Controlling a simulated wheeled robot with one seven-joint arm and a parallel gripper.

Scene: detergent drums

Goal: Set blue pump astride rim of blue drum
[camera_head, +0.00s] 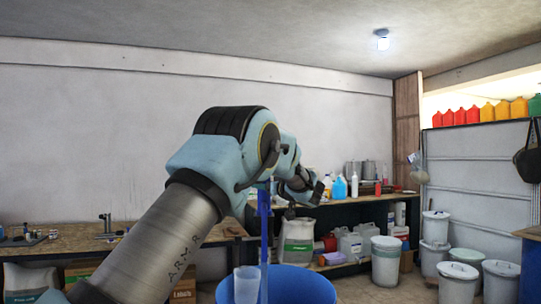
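A blue drum (305,287) stands at the bottom centre, cut off by the lower edge of the view. The blue pump (264,235) shows as a tall, narrow, upright shape in front of the drum, its lower end running out of view. A pale blue cup-like part (247,284) is beside its lower left. I cannot tell whether the pump touches the drum's rim. My gripper (308,193) is a small dark shape beyond my arm's elbow, up and right of the pump. Its fingers are not clear, and I see no plain grip on the pump.
A workbench (75,242) runs along the wall at left. A dark shelf (345,212) with bottles and cans stands behind the drum. Several white lidded buckets (386,262) stand on the floor at right. Another blue object (533,268) is at the right edge.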

